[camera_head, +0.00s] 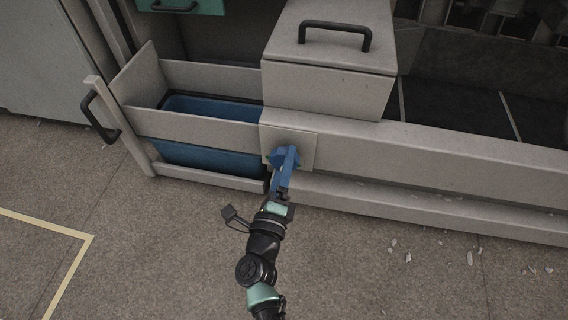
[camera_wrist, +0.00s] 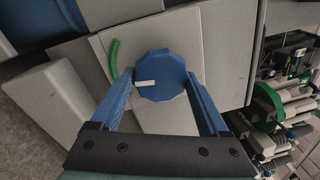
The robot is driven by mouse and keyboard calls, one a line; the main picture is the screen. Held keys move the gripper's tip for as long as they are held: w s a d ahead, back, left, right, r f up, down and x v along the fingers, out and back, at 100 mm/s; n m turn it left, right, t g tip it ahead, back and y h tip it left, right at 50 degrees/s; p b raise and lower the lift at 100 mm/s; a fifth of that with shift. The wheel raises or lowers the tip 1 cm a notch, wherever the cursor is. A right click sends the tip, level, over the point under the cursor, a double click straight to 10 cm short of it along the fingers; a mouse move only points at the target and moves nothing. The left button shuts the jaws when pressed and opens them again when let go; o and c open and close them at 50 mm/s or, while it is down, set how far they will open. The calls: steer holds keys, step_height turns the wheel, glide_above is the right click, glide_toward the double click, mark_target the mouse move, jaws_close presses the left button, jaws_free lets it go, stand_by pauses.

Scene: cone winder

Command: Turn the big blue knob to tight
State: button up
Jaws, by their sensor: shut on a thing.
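The big blue knob (camera_wrist: 161,72) is a many-sided disc on a pale square plate (camera_wrist: 190,24) on the machine's front. In the wrist view a white mark on the knob points left, and a green arc (camera_wrist: 114,58) is on the plate to the knob's left. My gripper (camera_wrist: 162,90) has its two blue fingers on either side of the knob, shut on it. In the head view my gripper (camera_head: 284,164) reaches the plate from below and hides most of the knob. No wording for tight can be read.
An open drawer frame (camera_head: 190,126) with a blue bin (camera_head: 210,154) sits left of the plate. Its black handle (camera_head: 98,118) sticks out. A box with a black handle (camera_head: 334,38) stands above. Small pale scraps (camera_head: 469,257) lie on the floor at right.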

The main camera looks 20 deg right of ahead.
steer(key=o, duration=1.2)
steer(key=shift+a, duration=0.1)
steer(key=shift+o, duration=0.2)
steer(key=p+v, duration=0.6)
steer(key=v, duration=0.7)
steer(key=shift+r, duration=0.1)
